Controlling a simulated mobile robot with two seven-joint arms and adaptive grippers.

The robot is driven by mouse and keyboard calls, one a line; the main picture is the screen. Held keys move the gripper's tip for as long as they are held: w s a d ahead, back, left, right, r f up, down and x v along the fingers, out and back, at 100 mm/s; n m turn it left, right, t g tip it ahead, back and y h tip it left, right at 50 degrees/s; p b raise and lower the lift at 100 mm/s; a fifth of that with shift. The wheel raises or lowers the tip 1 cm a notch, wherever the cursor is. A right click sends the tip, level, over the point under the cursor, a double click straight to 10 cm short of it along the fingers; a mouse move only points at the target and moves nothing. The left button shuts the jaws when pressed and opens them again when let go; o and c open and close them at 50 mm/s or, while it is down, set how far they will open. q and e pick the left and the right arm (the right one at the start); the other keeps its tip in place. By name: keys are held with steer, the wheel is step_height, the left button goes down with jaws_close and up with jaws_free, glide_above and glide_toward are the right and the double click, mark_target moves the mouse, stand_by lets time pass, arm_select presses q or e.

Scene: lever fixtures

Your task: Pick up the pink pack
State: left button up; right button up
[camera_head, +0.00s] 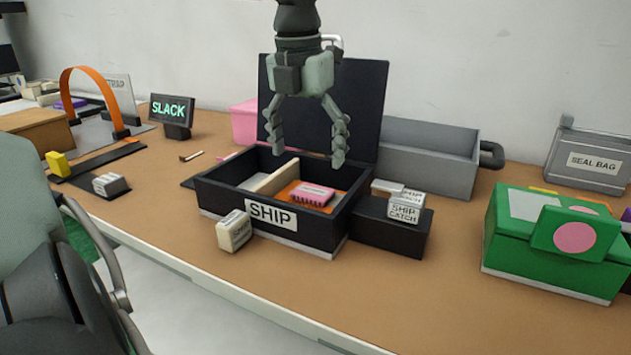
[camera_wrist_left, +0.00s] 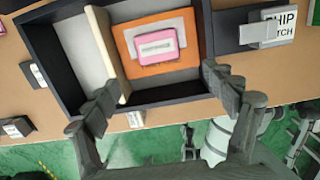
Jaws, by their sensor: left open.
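The pink pack (camera_head: 312,194) lies flat on an orange pad (camera_head: 286,192) inside the black SHIP box (camera_head: 217,197). It is in the compartment to the right of a cream divider (camera_head: 273,180). The left wrist view shows the pack (camera_wrist_left: 157,46) with a pale label on top, lying between the divider (camera_wrist_left: 99,45) and the box's right wall. My left gripper (camera_head: 309,158) points down above the box, its fingers spread wide and empty, apart from the pack. Its fingertips also show in the left wrist view (camera_wrist_left: 163,93). My right gripper is not in view.
The box's dark lid (camera_head: 340,100) stands open behind it. A SHIP CATCH block (camera_head: 406,206) sits on a black stand at the right. A cream block (camera_head: 234,231) stands at the box's front left. A green box (camera_head: 520,240) is farther right, a grey bin (camera_head: 430,155) behind.

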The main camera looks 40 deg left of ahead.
mark_target(313, 191)
arm_select(q)
steer(key=shift+w+a+f, duration=0.1)
steer(key=shift+f, duration=0.3)
steer(key=f, duration=0.2)
steer(key=w+f, duration=0.1)
steer(key=f, duration=0.1)
steer(key=w+f, duration=0.1)
steer(key=f, duration=0.1)
steer(key=shift+a+f+p, duration=0.35)
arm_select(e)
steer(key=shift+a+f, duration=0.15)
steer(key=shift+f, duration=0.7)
arm_select(q)
steer(key=shift+c, duration=0.2)
steer(key=c, duration=1.2)
